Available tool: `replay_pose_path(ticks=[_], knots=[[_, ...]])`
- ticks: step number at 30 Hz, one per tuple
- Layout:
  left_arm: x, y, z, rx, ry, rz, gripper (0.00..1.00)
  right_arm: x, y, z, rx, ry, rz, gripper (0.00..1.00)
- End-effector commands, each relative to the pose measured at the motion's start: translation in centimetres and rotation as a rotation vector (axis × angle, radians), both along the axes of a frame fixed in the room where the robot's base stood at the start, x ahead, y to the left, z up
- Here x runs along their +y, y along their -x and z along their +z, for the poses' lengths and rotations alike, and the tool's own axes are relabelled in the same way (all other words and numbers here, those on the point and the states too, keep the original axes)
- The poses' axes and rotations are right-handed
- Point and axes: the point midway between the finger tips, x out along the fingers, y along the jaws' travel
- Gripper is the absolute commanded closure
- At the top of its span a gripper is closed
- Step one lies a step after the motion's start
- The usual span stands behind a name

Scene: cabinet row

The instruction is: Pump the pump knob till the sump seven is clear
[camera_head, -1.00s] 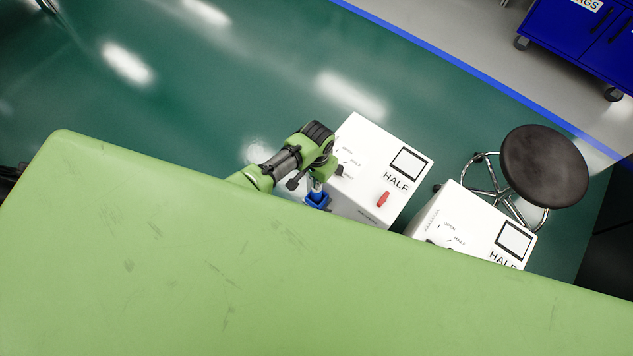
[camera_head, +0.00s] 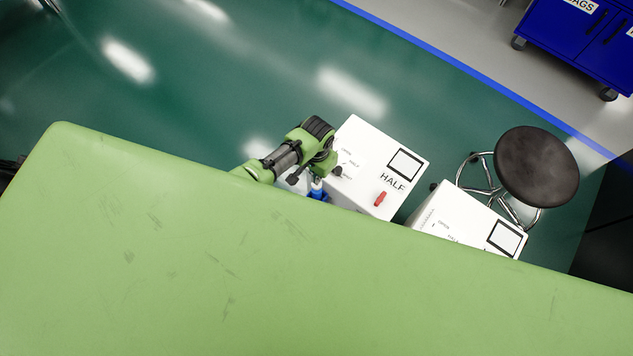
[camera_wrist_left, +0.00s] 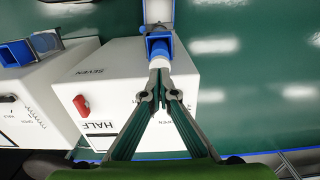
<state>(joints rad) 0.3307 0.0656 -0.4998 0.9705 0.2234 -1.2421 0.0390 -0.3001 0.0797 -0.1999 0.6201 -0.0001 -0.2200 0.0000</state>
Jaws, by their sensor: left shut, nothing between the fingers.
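The white box marked SEVEN (camera_wrist_left: 125,75) has a red handle (camera_wrist_left: 82,105) and the word HALF on it. In the head view this box (camera_head: 350,140) shows a black-framed panel, HALF and the red handle (camera_head: 380,199). At its left edge is a blue fitting (camera_head: 318,194), seen in the left wrist view as a blue piece (camera_wrist_left: 158,43) with a pale part below, on a grey post. I cannot tell whether this is the pump knob. My left gripper (camera_wrist_left: 160,76) is shut and empty, its tips at that pale part; contact is unclear. My right gripper is out of view.
A second white box (camera_head: 450,215) stands to the right, partly cut off from view. A round dark stool (camera_head: 537,167) stands beyond it. A blue cabinet (camera_head: 580,40) is at the far right. Green floor (camera_head: 230,80) is clear behind the boxes.

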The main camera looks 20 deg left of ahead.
Motion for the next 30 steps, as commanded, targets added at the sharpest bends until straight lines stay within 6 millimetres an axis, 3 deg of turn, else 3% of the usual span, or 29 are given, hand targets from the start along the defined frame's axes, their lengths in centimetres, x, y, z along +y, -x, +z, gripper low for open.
replay_pose_path(ticks=[14,30], knots=[[0.0,0.0,-0.1,0.000,0.000,0.000,1.00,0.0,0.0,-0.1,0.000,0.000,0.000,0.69],[0.0,0.0,-1.9,0.001,0.000,0.000,1.00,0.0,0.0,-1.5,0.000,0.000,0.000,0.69]])
